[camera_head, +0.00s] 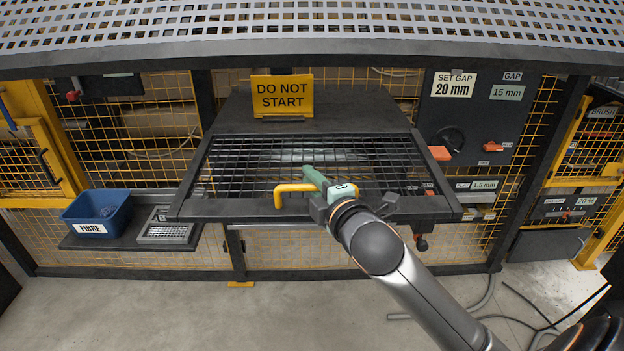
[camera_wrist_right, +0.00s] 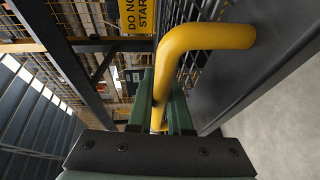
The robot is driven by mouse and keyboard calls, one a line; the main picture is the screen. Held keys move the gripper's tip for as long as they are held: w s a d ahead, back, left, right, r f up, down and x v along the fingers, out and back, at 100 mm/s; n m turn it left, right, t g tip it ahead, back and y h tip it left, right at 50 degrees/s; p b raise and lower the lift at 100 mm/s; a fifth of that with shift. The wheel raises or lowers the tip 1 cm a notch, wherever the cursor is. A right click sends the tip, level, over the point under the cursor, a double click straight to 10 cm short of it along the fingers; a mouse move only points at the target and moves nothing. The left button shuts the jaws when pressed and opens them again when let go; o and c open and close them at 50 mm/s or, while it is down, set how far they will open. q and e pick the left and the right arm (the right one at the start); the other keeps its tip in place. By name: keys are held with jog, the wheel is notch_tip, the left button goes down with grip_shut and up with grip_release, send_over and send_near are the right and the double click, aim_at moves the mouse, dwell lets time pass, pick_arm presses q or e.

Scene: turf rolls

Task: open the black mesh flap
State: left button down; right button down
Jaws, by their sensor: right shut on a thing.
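The black mesh flap (camera_head: 225,208) lies over the opening of the dark machine housing, in the middle of the head view. It looks down, with its front bar toward me. A yellow handle (camera_head: 279,194) stands on the front bar and also shows large in the right wrist view (camera_wrist_right: 205,38). My right gripper (camera_head: 321,180) has its green fingers at the handle and is shut on it. In the right wrist view the fingers (camera_wrist_right: 163,105) lie on both sides of the yellow bar. The right end of the handle is partly hidden by my gripper. My left gripper is not in view.
A yellow DO NOT START sign (camera_head: 282,96) stands behind the flap. A blue FIBRE bin (camera_head: 97,212) sits on a side shelf at left. A control panel (camera_head: 470,118) is at right. A perforated grey guard (camera_head: 310,27) crosses the top.

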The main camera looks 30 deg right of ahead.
dwell(0.6)
